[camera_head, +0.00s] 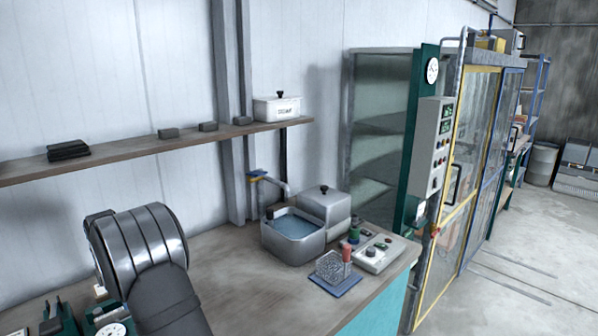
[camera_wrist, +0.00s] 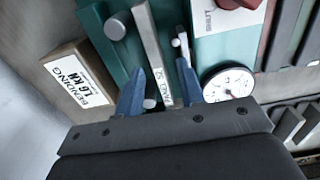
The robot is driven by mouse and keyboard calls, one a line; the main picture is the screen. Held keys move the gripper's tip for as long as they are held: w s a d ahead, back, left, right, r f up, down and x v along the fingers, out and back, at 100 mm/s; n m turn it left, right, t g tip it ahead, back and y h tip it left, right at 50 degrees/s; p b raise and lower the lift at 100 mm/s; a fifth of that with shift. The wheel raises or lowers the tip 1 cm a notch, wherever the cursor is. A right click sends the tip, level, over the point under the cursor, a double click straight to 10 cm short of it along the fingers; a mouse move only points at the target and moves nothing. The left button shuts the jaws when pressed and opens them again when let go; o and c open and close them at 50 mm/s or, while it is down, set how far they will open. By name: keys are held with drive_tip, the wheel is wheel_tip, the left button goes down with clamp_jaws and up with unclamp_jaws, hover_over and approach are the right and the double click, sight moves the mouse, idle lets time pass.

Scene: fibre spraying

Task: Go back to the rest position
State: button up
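My gripper (camera_wrist: 160,68) shows in the wrist view with its two blue-grey fingers spread apart. Nothing is clamped between them. A narrow grey bar with a "PANEL" label (camera_wrist: 152,50) lies beyond the fingers and runs between them in the picture, with a gap on each side. It lies over a green fixture (camera_wrist: 95,25) with metal pins. In the head view my arm stands at the lower left over the bench, and my gripper cannot be made out there.
A box marked "BENDING 1.6 kN" (camera_wrist: 80,85) and a round dial (camera_wrist: 228,85) flank the fixture. On the bench (camera_head: 235,290) are a water basin (camera_head: 293,240), a blue mat (camera_head: 335,285) with a wire basket, and a control box (camera_head: 378,253). A shelf (camera_head: 120,150) runs along the wall.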

drive_tip(key=w+d+r, duration=0.2)
drive_tip(key=d+r, duration=0.5)
drive_tip(key=d, duration=0.4)
drive_tip(key=s+d+f, duration=0.3)
drive_tip(key=s+d, duration=1.3)
drive_tip(key=s, duration=0.4)
drive_tip(key=shift+d+f, duration=0.15)
drive_tip(key=shift+f, duration=0.05)
drive_tip(key=shift+c, duration=0.2)
idle(1.7)
